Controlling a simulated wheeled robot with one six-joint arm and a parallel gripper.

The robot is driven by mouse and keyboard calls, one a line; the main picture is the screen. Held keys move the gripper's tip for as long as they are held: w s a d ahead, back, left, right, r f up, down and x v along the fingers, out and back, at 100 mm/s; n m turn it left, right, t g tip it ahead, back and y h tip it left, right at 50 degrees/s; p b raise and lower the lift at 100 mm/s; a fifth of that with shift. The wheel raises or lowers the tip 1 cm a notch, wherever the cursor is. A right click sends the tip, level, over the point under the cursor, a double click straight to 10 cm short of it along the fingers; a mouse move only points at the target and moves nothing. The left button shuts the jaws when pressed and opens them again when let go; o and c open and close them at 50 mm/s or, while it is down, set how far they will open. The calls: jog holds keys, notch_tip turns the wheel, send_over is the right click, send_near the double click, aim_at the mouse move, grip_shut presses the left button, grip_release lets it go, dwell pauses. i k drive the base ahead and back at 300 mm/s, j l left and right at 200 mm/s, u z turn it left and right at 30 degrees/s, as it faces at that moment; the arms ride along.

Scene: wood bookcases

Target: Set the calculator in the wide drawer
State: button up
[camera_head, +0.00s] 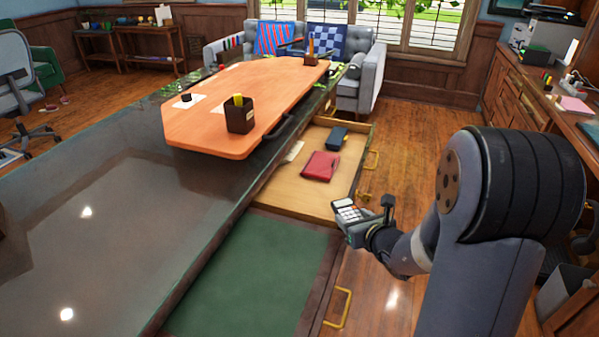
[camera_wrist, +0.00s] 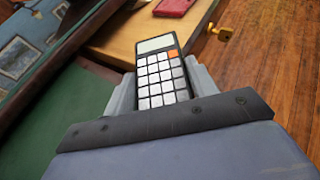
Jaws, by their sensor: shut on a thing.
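My gripper (camera_head: 368,222) is shut on the calculator (camera_head: 347,211), a grey one with white keys and an orange key. The calculator also shows in the wrist view (camera_wrist: 161,72), between the two fingers, its screen end pointing away from the wrist. In the head view the open wide drawer (camera_head: 275,193) has a light wood inside and lies just beyond the gripper, to its upper left. The gripper is near the drawer's front right corner; I cannot tell its exact height above it. A red notebook (camera_head: 321,166) and a dark blue box (camera_head: 337,138) lie in the drawer.
A green panel (camera_head: 250,270) with a brass handle (camera_head: 340,308) is in front of the drawer. The dark desktop (camera_head: 90,210) and an orange-brown raised board (camera_head: 215,115) with a pencil cup (camera_head: 239,115) border it on the left. The drawer's near part looks bare.

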aim_at(282, 192)
jog(key=i+l+u, duration=0.35)
jog(key=l+u, duration=0.15)
jog(key=l, duration=0.15)
jog(key=i+l+u, duration=0.25)
jog(key=l, duration=0.15)
jog(key=l+u, duration=0.25)
jog(key=i+j+u, duration=0.1)
jog(key=i, duration=0.2)
